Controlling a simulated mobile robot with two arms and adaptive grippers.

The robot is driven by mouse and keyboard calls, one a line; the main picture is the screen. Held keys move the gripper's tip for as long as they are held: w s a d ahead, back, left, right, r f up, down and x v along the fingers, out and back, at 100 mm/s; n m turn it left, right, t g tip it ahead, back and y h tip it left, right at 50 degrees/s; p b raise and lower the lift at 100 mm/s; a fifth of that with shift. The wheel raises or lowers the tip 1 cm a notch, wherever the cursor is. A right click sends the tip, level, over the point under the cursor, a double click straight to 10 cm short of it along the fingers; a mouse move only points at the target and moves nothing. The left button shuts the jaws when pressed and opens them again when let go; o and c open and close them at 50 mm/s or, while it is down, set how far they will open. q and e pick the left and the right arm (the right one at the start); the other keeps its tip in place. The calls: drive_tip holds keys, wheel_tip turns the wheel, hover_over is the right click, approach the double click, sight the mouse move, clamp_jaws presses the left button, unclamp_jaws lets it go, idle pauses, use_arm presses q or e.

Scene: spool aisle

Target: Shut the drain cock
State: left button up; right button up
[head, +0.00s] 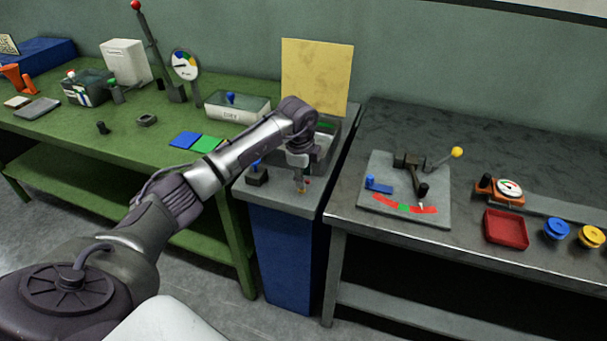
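A grey-topped stand with a blue body (282,255) stands between the two benches, with an open grey basin set in its top. A small dark fitting with a blue top (257,175) is at the front left of the stand's top. I cannot tell for sure which part is the drain cock. My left gripper (301,186) points down over the stand's front edge, in front of the basin and right of the blue-topped fitting. The fingers are too small to read as open or shut. My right gripper is out of view.
A yellow board (316,72) rises behind the basin. The green bench (60,132) on the left carries a dial, boxes and blue and green cards. The dark bench (465,262) on the right carries a lever plate (385,203), a red tray (506,229) and spools.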

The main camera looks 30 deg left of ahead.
use_arm(q)
drive_tip(key=shift+f, duration=0.1)
clamp_jaws()
drive_tip(key=shift+m, duration=0.4)
drive_tip(key=m, duration=0.3)
drive_tip(key=shift+s+a+h+b, duration=0.1)
drive_tip(key=shift+a+h+b, duration=0.05)
drive_tip(key=shift+h+b, duration=0.25)
drive_tip(key=m, duration=0.5)
drive_tip(key=shift+a+h, duration=0.1)
drive_tip(key=shift+h, duration=0.3)
drive_tip(key=m+b, duration=0.1)
drive_tip(key=m, duration=0.3)
drive_tip(key=shift+s+a+m+g+h, duration=0.1)
drive_tip(key=shift+a+m+g+h, duration=0.05)
drive_tip(key=shift+m+g+h, duration=0.2)
drive_tip(key=shift+a+m+g+h+b, duration=0.15)
drive_tip(key=shift+m+g+b, duration=0.1)
drive_tip(key=shift+m, duration=0.9)
drive_tip(key=shift+m+g+h+b, duration=0.1)
drive_tip(key=shift+m+g+b, duration=0.1)
drive_tip(key=shift+m, duration=0.9)
